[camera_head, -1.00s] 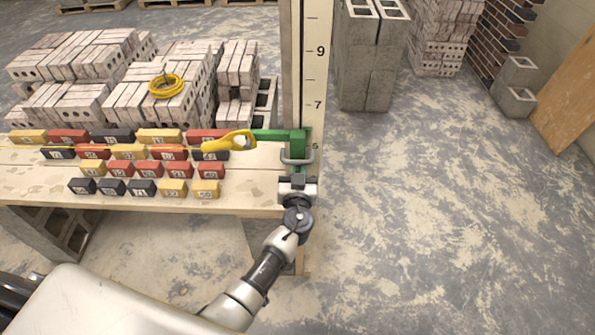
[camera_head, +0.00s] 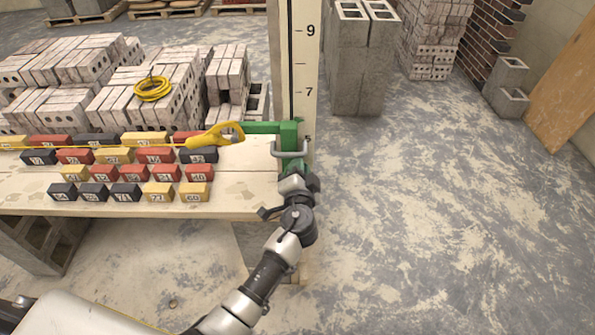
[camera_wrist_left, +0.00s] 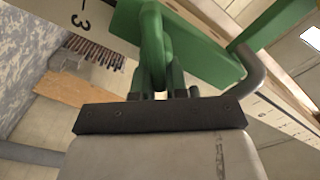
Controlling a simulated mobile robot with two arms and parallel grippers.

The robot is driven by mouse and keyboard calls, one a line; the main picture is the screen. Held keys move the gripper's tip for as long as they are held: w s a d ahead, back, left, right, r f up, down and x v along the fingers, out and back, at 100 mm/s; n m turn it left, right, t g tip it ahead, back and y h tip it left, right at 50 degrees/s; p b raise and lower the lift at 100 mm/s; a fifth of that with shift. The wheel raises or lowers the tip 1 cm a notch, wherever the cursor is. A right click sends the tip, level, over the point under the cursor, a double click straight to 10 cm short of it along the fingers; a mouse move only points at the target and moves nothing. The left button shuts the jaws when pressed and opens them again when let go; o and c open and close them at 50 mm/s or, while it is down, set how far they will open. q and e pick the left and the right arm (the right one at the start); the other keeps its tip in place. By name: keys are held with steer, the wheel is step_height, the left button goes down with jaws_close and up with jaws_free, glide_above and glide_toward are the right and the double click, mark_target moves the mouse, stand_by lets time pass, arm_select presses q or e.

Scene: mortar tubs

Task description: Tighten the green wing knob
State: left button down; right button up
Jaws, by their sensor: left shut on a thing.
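A green clamp (camera_head: 289,133) sits on the white numbered post at the right end of the plank, with a grey bent handle beside it. In the left wrist view, the upright green wing knob (camera_wrist_left: 153,45) stands in front of the larger green clamp body (camera_wrist_left: 205,45). My left gripper (camera_head: 292,169) is just below the clamp, shut on the wing knob. The fingertips (camera_wrist_left: 161,94) are around the knob's lower end, which is mostly hidden between them. My right gripper is not in view.
A yellow line holder (camera_head: 215,136) adjoins the clamp's left arm, its yellow line running left. Several numbered red, black and yellow blocks (camera_head: 125,192) stand in rows on the plank (camera_head: 240,190). The numbered post (camera_head: 306,60) rises behind the clamp. Floor to the right is open.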

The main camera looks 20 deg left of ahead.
arm_select(q)
steer(key=m, duration=0.1)
steer(key=m+b, duration=0.1)
steer(key=m, duration=0.1)
steer(key=shift+w+d+f+m, duration=0.1)
steer(key=shift+f+m, duration=0.2)
steer(key=shift+f, duration=0.05)
steer(key=m, duration=0.3)
steer(key=shift+w+f, duration=0.1)
steer(key=shift+f, duration=0.05)
steer(key=shift+m, duration=0.3)
steer(key=c, duration=1.1)
jaws_free()
steer(key=shift+a+f, duration=0.1)
steer(key=shift+a, duration=0.1)
